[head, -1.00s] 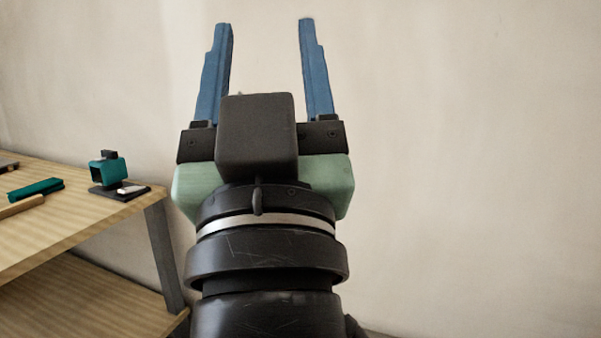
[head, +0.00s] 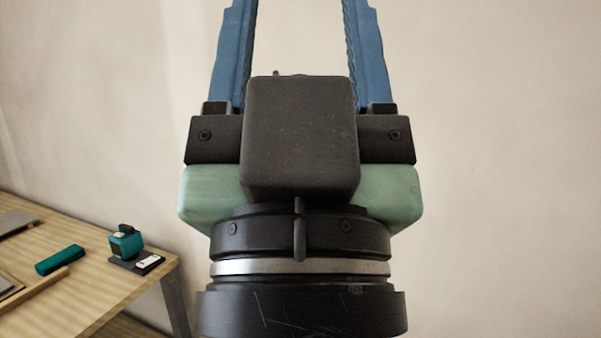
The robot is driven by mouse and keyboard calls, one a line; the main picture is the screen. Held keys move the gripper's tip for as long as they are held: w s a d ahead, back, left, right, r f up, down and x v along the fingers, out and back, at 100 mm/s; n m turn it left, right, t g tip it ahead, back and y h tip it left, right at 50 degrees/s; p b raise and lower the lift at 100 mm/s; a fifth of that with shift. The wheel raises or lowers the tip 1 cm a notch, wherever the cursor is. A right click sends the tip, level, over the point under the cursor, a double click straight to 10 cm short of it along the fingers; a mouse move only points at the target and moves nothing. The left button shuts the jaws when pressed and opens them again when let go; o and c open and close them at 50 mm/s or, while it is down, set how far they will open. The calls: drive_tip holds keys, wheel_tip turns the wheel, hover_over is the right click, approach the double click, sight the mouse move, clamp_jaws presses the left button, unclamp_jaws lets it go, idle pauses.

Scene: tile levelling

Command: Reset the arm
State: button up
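My gripper (head: 301,30) stands upright and close to the camera in the head view, in front of a bare wall. Its two blue fingers are spread wide apart, with only wall showing between them. The fingertips are cut off by the top edge of the picture. A dark box-shaped block and a pale green body sit below the fingers, with my black wrist under them. The gripper holds nothing that I can see.
A wooden table (head: 98,292) stands at the lower left. On it are a teal and black device (head: 125,243) on a dark base, a teal case (head: 60,260) and a wooden strip (head: 38,286). The beige wall (head: 510,150) fills the rest, with nothing in front of it at right.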

wheel_tip(320, 180, up, 12)
drive_tip(key=p, duration=0.9)
drive_tip(key=shift+p, duration=0.35)
drive_tip(key=shift+f, duration=0.15)
